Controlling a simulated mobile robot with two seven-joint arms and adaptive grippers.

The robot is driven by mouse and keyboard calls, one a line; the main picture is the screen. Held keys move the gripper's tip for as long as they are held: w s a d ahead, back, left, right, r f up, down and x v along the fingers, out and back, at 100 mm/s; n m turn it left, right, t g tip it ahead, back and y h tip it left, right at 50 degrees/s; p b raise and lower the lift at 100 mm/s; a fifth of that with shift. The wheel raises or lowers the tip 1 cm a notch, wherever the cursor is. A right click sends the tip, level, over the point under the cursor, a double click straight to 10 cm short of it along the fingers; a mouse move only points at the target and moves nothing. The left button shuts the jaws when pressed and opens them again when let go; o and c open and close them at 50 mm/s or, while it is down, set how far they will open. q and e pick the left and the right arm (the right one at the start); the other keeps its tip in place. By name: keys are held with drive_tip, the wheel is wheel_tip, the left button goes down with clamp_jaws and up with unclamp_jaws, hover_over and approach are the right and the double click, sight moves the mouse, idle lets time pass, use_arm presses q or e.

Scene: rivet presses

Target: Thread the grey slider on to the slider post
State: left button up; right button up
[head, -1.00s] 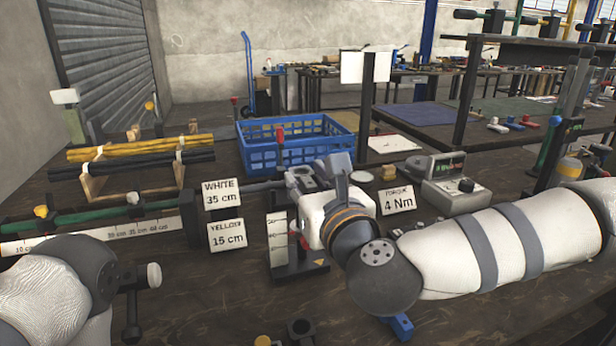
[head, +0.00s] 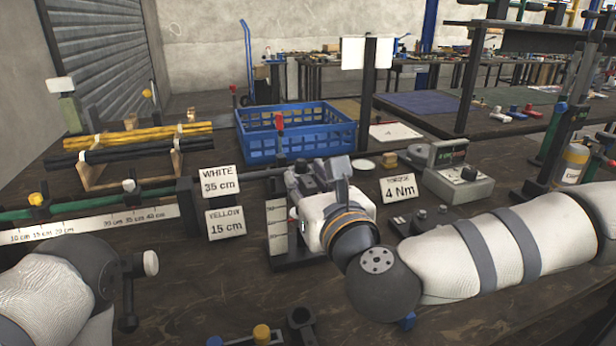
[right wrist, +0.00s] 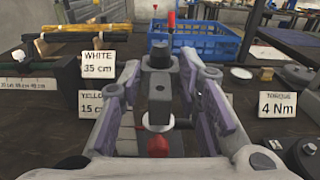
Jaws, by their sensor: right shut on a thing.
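My right gripper (head: 312,174) is in the middle of the head view, behind my wrist, beside an upright scale stand (head: 278,232). In the right wrist view its two fingers (right wrist: 160,72) are shut on a grey block (right wrist: 160,98), which looks like the grey slider. A dark cap (right wrist: 160,55) shows above the block, and a pale round part and a red piece (right wrist: 158,145) show below it. I cannot tell the slider post apart here, nor whether the block is around it or beside it. My left arm shows at the lower left, but its gripper does not.
A blue crate (head: 300,148) stands behind the gripper. Signs reading white 35 cm (head: 219,181) and 4 Nm (head: 398,190) stand either side. A torque meter (head: 460,178) is at the right. Rods lie on a wooden rack (head: 90,180) at the left.

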use_arm(q)
drive_tip(key=shift+s+f+g+b, duration=0.4)
drive_tip(key=shift+s+f+b, duration=0.7)
drive_tip(key=shift+s+f, duration=0.15)
use_arm(e)
drive_tip(key=shift+f, duration=2.7)
drive_tip(key=o, duration=1.2)
drive_tip(key=v, duration=0.7)
drive_tip(key=shift+s, duration=0.35)
use_arm(q)
drive_tip(key=shift+f, duration=0.1)
